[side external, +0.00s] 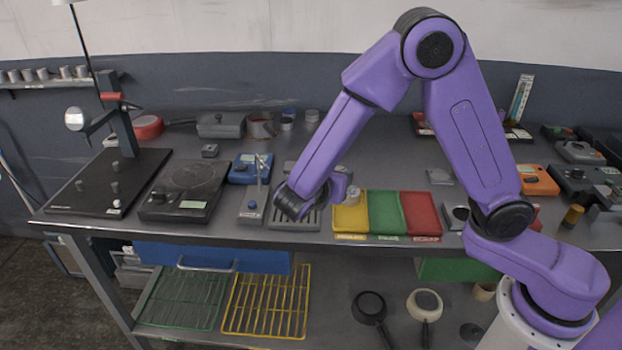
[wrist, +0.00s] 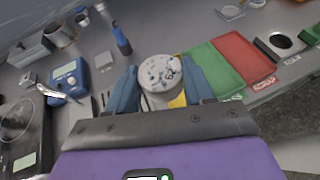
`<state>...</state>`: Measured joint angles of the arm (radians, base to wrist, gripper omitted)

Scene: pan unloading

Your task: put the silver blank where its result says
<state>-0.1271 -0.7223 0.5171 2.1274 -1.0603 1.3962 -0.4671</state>
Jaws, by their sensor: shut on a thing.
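My gripper (wrist: 160,82) is shut on a round, pale silver blank (wrist: 158,70), one blue finger on each side of it. Its top face has dark and bluish speckles. In the side view my gripper (side external: 341,188) is above the bench near the yellow tray, and the silver blank (side external: 353,192) shows small at its tip. Three joined trays lie to the right: yellow (side external: 350,217), green (side external: 387,208) and red (side external: 421,212). They look empty where visible. Their front labels are too small to read. In the wrist view the blank and fingers hide most of the yellow tray (wrist: 180,100).
A grey slotted rack (side external: 293,219) lies under my arm. To the left are a blue meter (side external: 250,168), a post stand (side external: 252,211) and a dark hotplate (side external: 183,190). A grey block with a round dark opening (side external: 457,216) stands right of the red tray.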

